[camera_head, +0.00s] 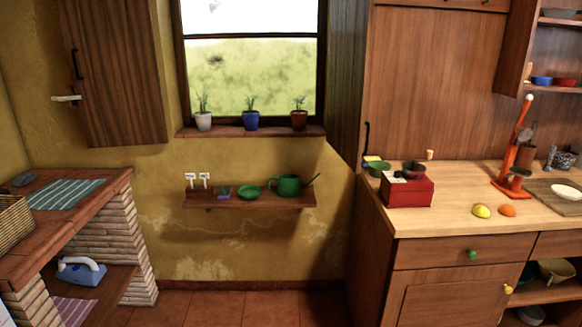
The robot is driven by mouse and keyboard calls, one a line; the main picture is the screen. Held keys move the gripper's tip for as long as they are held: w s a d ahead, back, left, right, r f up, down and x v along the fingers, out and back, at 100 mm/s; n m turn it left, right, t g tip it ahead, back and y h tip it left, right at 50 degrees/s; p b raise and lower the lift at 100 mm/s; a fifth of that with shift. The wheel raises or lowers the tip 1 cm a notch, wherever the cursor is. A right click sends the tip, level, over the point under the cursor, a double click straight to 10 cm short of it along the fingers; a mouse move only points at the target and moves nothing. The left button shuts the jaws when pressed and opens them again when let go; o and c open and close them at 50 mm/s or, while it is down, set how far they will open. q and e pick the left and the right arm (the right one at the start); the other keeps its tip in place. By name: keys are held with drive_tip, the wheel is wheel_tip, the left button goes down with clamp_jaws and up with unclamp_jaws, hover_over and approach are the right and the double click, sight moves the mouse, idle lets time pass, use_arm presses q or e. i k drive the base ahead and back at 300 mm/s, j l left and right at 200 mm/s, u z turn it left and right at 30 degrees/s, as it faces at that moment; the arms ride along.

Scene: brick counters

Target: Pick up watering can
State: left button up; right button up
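A green watering can (287,187) stands upright on a small wooden wall shelf (228,201) below the window. Its thin spout points up and to the right. A green saucer (250,192) lies on the shelf to its left. Neither of my grippers shows in the head view, and nothing touches the can.
Potted plants (251,119) stand on the window sill above the shelf. A brick counter (70,200) is on the left. A wooden counter (450,200) with a red box (409,193) is on the right. The tiled floor (225,308) below the shelf is clear.

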sight(289, 186)
drive_tip(key=i+l, duration=0.1)
drive_tip(key=i, duration=2.6)
drive_tip(key=j+u, duration=0.05)
drive_tip(key=j, duration=0.05)
